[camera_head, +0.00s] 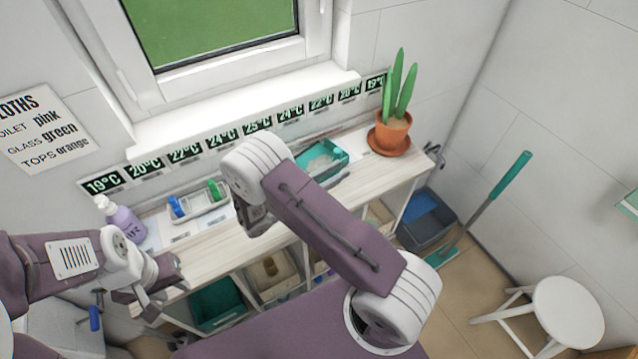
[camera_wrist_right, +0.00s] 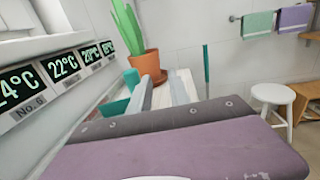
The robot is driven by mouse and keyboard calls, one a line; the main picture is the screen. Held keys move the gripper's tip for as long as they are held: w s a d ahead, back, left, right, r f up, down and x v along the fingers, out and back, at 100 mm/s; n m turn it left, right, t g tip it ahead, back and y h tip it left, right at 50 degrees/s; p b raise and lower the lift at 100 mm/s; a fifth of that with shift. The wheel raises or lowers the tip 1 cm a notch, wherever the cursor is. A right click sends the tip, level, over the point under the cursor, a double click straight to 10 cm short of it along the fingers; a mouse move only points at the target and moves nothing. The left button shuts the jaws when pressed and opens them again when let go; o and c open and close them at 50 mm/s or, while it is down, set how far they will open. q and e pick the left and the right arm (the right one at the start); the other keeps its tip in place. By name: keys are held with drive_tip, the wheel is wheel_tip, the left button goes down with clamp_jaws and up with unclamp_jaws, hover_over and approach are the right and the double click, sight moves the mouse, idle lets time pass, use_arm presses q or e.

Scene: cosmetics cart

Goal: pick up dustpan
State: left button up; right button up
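A teal, shallow, tray-like item (camera_head: 321,158) with a pale inside lies on the shelf top, left of the potted plant; I cannot tell for sure that it is the dustpan. Teal parts also show past my arm in the right wrist view (camera_wrist_right: 115,107). A long-handled teal tool (camera_head: 492,205) stands on the floor by the right wall, its teal head low down. My right gripper (camera_head: 254,222) is over the shelf, left of the teal item; its fingers are mostly hidden. My left gripper (camera_head: 166,288) is at the shelf's front left, fingers apart and seemingly empty.
A purple bottle (camera_head: 124,222) and a tray with blue and green items (camera_head: 199,203) stand on the shelf top (camera_head: 215,256). A potted plant (camera_head: 391,130) is at its right end. A dark bin (camera_head: 427,218) and white stool (camera_head: 567,312) stand on the floor.

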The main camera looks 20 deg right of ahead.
drive_tip(key=o, duration=0.4)
drive_tip(key=shift+a, duration=0.1)
drive_tip(key=s+a+b, duration=0.1)
drive_tip(key=a+b, duration=0.1)
drive_tip(key=a, duration=0.6)
drive_tip(key=shift+s+f, duration=0.3)
drive_tip(key=shift+s, duration=0.1)
drive_tip(key=shift+o, duration=0.4)
drive_tip(key=shift+s+a, duration=0.1)
drive_tip(key=shift+a, duration=0.25)
